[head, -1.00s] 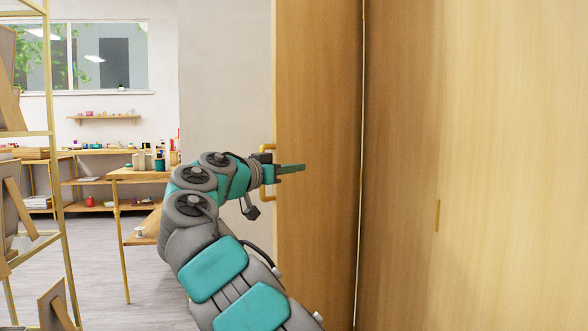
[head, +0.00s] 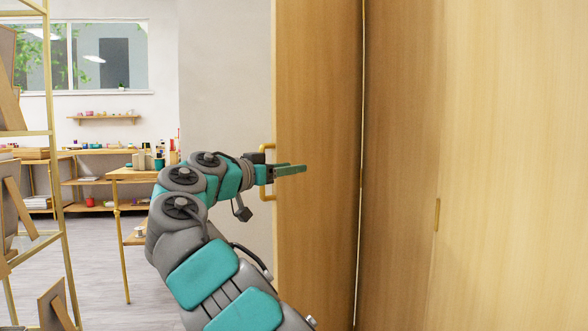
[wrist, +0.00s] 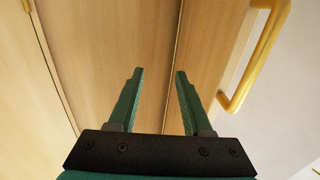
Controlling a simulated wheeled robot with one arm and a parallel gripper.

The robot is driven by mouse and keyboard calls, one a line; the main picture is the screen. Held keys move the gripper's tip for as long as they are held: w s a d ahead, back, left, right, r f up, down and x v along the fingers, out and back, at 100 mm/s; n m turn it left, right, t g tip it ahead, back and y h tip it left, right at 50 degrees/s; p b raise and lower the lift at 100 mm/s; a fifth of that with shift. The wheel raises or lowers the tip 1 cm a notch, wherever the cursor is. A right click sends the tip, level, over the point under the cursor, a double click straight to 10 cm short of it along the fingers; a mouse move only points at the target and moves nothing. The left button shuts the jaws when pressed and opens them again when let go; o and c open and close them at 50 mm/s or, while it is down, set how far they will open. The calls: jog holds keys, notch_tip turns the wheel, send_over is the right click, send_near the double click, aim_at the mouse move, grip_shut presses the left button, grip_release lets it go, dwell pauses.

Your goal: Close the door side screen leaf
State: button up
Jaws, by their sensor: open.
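The wooden screen leaf (head: 318,110) stands upright at the middle of the head view, with a brass handle (head: 266,190) on its left edge. The handle also shows at the right of the wrist view (wrist: 262,58). My gripper (head: 304,168) is in front of the leaf, pointing right, beside the handle. In the wrist view my gripper (wrist: 160,75) has its two green fingers apart with nothing between them, and the handle is outside the right finger. I cannot tell whether the fingers touch the leaf.
Another wooden panel (head: 510,150) fills the right, meeting the leaf at a narrow vertical seam. A brass-framed rack (head: 52,150) stands at the far left. A table (head: 128,174) with small items stands behind my arm. Grey floor (head: 95,265) is clear between them.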

jog(key=v, duration=0.5)
jog(key=shift+s+a, duration=0.25)
jog(key=shift+s, duration=0.05)
jog(key=shift+c, duration=0.4)
